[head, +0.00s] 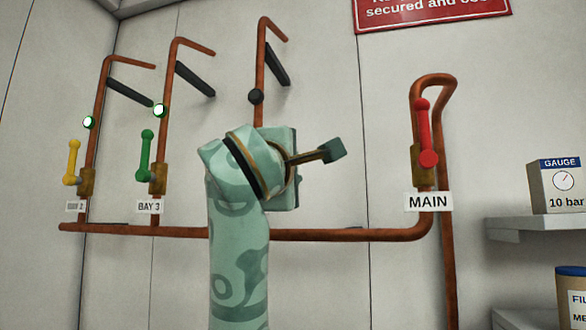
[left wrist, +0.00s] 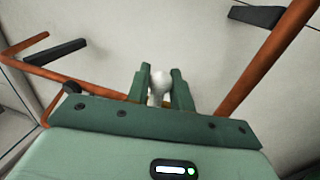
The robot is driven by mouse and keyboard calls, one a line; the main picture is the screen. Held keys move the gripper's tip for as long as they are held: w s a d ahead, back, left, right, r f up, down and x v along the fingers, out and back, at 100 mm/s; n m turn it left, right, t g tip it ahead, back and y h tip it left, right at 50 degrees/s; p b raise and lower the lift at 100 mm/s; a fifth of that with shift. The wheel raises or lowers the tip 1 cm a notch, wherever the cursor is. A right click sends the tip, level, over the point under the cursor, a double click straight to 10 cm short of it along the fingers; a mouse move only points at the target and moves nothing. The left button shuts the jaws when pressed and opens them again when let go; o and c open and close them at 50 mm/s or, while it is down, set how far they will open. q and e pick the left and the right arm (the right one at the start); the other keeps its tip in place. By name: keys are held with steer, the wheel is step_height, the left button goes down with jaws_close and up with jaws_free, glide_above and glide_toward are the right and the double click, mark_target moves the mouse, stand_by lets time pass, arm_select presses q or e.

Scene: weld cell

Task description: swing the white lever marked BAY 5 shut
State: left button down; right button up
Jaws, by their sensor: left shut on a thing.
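The white lever's round knob (left wrist: 161,78) shows in the left wrist view between the two green fingers of my left gripper (left wrist: 161,84), which is shut on it. Part of the lever's stem shows below the knob. In the head view my left arm and hand stand in front of the third pipe drop, hiding the white lever, its valve and any BAY 5 label. The lever's angle cannot be told. My right gripper is in neither view.
A yellow lever (head: 72,160) and a green lever (head: 146,155) stand upright at left, under lit green lamps. The third drop's lamp (head: 256,96) is dark. A red lever (head: 423,130) sits above the MAIN label (head: 428,202). A shelf (head: 540,224) holds a gauge box (head: 560,188).

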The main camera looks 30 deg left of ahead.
arm_select(q)
steer(key=shift+f, duration=0.15)
steer(key=c, duration=1.5)
jaws_free()
steer(key=shift+o, duration=0.2)
steer(key=b+v, duration=1.4)
steer(key=v, duration=0.2)
steer(key=shift+s+d, duration=0.1)
